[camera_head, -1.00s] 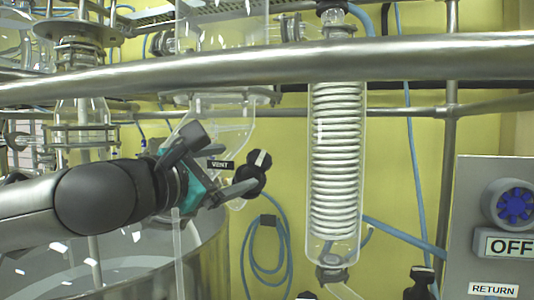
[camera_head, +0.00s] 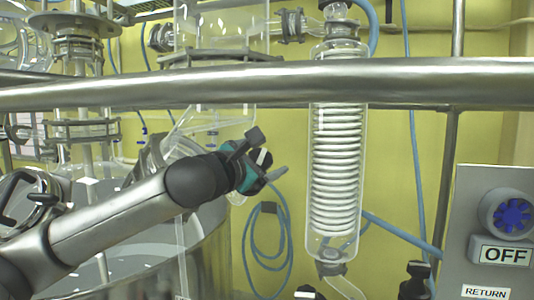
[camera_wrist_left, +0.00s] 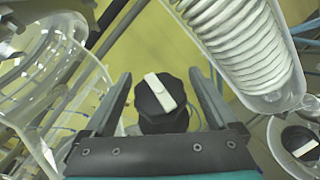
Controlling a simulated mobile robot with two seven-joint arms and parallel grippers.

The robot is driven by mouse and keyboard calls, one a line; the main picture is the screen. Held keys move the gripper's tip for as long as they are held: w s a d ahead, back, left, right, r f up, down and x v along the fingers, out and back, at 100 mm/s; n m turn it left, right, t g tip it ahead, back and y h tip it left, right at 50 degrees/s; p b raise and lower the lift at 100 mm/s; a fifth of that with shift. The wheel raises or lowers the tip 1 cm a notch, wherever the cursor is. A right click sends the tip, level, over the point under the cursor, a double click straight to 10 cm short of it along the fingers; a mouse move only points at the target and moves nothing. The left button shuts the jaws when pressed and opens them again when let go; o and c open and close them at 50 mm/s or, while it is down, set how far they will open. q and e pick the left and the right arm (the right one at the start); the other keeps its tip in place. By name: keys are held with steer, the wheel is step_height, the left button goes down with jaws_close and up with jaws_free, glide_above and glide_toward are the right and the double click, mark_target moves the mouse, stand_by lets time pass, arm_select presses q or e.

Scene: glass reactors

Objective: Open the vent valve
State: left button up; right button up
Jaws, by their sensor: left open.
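The vent valve's handle is a black round knob with a white bar across its face. In the head view the knob (camera_head: 262,157) is partly hidden behind my left gripper (camera_head: 268,154). In the left wrist view the knob (camera_wrist_left: 160,108) sits between the two open fingers of the left gripper (camera_wrist_left: 160,82), with a gap on each side. The white bar leans slightly from upright there. The VENT label is hidden in the head view now. My right gripper is not in view.
A horizontal metal rail (camera_head: 430,82) crosses in front, above my left arm. A glass coil condenser (camera_head: 336,170) stands right of the knob. A blue hose (camera_head: 265,265) hangs below. A grey control panel (camera_head: 465,215) with a blue knob is at the right.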

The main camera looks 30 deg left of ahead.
arm_select(q)
steer(key=shift+w, duration=0.35)
steer(key=c, duration=1.4)
